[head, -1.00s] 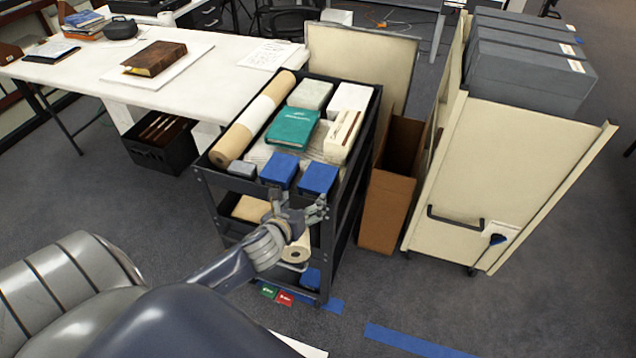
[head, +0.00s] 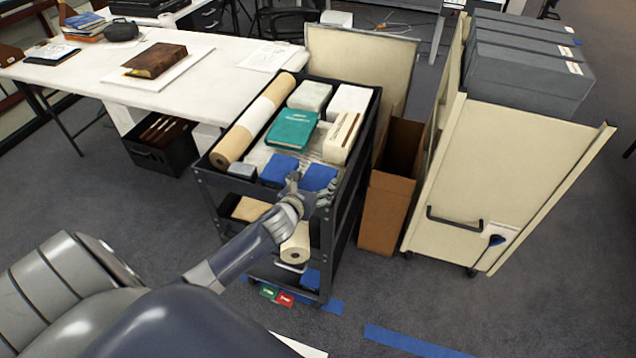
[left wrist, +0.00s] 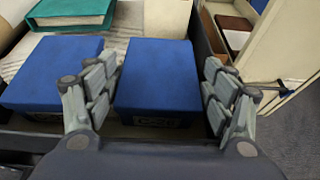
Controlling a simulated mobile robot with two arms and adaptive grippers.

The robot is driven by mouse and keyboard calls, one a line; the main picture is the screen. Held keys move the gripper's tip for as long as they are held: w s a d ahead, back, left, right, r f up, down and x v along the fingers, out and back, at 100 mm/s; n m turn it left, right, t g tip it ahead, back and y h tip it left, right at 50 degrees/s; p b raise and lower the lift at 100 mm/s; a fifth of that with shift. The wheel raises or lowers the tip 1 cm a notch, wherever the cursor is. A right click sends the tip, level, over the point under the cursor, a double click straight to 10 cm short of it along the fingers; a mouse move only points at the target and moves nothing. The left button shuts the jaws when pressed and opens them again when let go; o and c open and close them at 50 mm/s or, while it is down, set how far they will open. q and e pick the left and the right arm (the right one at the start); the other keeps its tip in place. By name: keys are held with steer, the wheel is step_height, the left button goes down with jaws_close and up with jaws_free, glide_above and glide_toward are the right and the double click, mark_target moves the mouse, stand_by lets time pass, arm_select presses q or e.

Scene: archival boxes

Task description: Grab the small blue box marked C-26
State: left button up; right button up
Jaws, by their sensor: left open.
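Two small blue boxes sit side by side at the near end of the cart's top tray. The left one (head: 277,169) also shows in the left wrist view (left wrist: 52,72). My left gripper (head: 312,186) is open and empty at the near side of the right box. In the left wrist view its fingers (left wrist: 160,95) stand on either side of that box, the left finger in front of the gap between the boxes. My right gripper is out of view.
The dark cart (head: 207,192) has a raised rim. Its tray also holds a teal book (head: 292,130), a paper roll (head: 250,120), a small grey box (head: 242,170) and pale boxes. Another blue box (head: 310,279) is low down. A cardboard box (head: 386,215) stands right of the cart.

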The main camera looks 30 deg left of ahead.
mark_target(318, 179)
arm_select(q)
steer(key=shift+x, duration=1.85)
steer(key=shift+r, duration=0.1)
steer(key=c, duration=0.9)
steer(key=shift+o, duration=0.2)
